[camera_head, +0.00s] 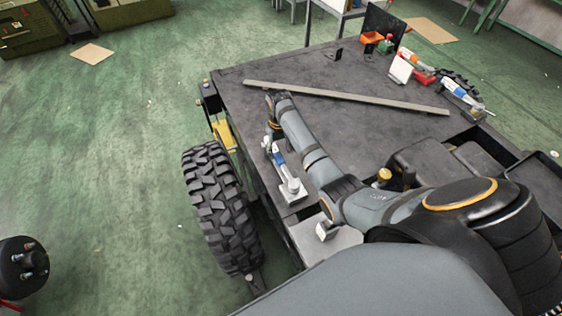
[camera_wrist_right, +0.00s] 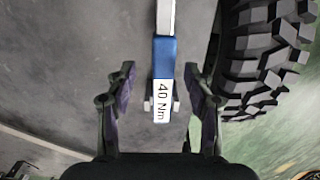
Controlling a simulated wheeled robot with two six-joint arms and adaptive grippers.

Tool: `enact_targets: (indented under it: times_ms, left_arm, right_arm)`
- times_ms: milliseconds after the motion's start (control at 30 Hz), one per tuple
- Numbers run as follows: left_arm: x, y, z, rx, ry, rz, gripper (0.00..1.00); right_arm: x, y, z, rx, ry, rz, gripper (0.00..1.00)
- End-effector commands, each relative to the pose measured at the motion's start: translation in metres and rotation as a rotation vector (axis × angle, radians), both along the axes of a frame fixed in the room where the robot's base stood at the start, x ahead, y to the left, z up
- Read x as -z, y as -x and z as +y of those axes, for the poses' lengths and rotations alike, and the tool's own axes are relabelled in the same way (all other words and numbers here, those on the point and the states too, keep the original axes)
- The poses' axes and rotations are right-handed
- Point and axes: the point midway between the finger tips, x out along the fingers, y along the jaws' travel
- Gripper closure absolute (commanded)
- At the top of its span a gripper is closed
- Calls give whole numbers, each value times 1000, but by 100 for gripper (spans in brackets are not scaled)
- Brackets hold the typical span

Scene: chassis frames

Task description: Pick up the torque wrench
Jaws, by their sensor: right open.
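The torque wrench, with a blue handle and a white "40 Nm" label, lies near the left edge of the dark chassis top in the head view (camera_head: 279,156). In the right wrist view the torque wrench (camera_wrist_right: 164,57) runs between the two fingers, with a gap on either side. My right gripper (camera_wrist_right: 159,72) is open around the handle; contact is not visible. In the head view the right gripper (camera_head: 271,133) is small and partly hidden by its own arm, at the handle end. My left gripper is not in view.
A large black tire (camera_head: 217,205) stands just left of the chassis top (camera_head: 350,65). A long flat bar (camera_head: 345,95) lies across the top. Another blue and white tool (camera_head: 460,90), a red tool (camera_head: 418,68) and an orange bin (camera_head: 372,37) sit toward the far right.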

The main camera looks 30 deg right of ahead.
Motion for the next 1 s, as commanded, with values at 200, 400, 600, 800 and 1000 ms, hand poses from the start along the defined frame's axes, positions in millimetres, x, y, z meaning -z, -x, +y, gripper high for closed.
enact_targets:
  times_ms: [200,400,600,800,1000]
  left_arm:
    - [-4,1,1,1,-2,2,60]
    - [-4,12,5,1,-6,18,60]
    - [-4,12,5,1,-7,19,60]
    - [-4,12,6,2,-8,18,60]
    - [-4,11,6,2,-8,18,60]
  right_arm:
    - [36,1,4,0,0,4,47]
    - [42,0,4,-1,0,1,47]
    - [41,0,4,-1,0,1,62]
    - [41,0,4,-1,0,1,89]
    - [41,0,4,-1,0,1,100]
